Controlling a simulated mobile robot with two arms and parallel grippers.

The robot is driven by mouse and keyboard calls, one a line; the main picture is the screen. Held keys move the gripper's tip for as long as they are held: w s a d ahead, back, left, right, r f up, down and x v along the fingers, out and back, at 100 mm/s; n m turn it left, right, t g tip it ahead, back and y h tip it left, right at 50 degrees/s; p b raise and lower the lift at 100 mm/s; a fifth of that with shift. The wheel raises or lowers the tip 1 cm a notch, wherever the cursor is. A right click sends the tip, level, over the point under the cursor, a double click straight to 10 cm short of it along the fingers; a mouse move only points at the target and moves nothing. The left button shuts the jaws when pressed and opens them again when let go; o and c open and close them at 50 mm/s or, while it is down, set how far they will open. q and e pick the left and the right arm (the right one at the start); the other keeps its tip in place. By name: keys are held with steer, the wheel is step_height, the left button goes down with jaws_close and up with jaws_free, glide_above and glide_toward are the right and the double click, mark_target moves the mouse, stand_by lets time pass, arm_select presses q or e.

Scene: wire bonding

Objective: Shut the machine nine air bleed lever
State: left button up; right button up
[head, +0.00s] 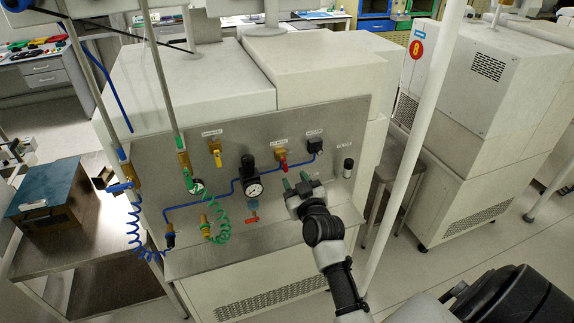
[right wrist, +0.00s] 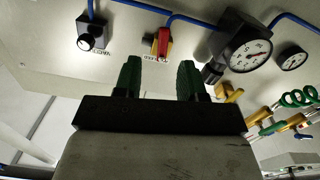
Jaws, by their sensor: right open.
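A brass valve with a red lever (head: 283,161) is on the upper right of the machine's grey front panel (head: 225,128), below a small label too blurred to read. The lever hangs down along the panel. The red lever also shows in the right wrist view (right wrist: 164,42), beyond the fingertips and roughly between them. My right gripper (head: 295,182) is open, with green fingers apart and empty, just below the red lever in the head view and seemingly not touching it. It also shows in the right wrist view (right wrist: 160,78). My left gripper is not in view.
The panel also holds a yellow lever (head: 216,155), a black regulator with gauge (head: 251,182), a smaller red lever (head: 252,218), a black fitting (head: 315,145) and coiled green hose (head: 220,222). A white post (head: 417,130) stands right of the machine.

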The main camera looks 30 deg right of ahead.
mark_target(286, 167)
steer(key=x, duration=0.3)
steer(key=p+x, duration=0.1)
steer(key=x, duration=0.1)
steer(key=shift+w+a+r, duration=0.15)
steer(key=shift+w+a, duration=0.1)
steer(key=shift+w+d, duration=0.25)
steer(key=shift+w, duration=0.25)
